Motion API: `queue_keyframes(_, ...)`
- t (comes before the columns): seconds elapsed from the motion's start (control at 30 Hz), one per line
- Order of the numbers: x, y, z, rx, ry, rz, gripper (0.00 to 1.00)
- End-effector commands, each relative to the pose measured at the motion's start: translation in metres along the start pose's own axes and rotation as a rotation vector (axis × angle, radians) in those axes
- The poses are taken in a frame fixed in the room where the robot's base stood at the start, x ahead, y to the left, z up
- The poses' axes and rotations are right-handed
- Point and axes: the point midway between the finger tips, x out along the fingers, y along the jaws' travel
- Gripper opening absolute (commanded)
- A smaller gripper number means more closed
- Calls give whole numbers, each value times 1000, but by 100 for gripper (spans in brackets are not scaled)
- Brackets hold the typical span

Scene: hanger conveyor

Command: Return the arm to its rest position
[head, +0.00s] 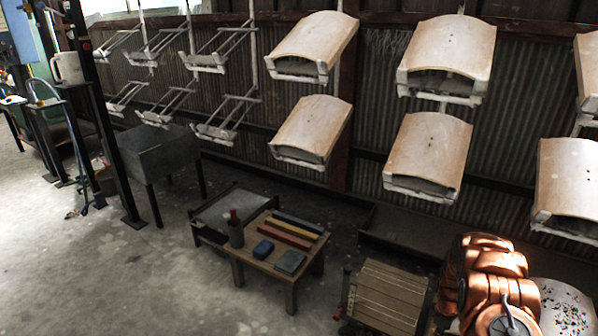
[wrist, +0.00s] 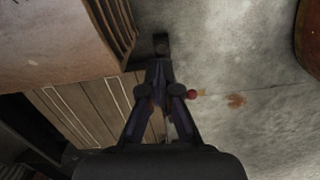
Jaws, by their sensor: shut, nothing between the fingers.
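My gripper (wrist: 161,48) shows in the wrist view with its dark fingers together at the tips and nothing between them. It is over the edge of a brown slatted wooden surface (wrist: 72,118), with grey concrete floor to its right. In the head view my orange arm (head: 488,280) is folded at the lower right. My gripper is hidden there.
A low wooden table (head: 262,262) holds coloured bars, a blue block (head: 263,249) and a dark bottle (head: 235,230). A slatted wooden crate (head: 388,295) stands beside my arm. Curved panels (head: 316,38) hang on racks along the corrugated wall. Open floor lies at left.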

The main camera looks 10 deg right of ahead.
Motion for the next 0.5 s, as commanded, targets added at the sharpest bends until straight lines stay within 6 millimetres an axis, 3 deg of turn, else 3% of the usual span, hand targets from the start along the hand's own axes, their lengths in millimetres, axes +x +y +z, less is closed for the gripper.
queue_keyframes(0.03, -31, 0, -3, 13, -8, 7, 0)
queue_keyframes(0.5, -220, -44, -29, 190, -67, 6, 0)
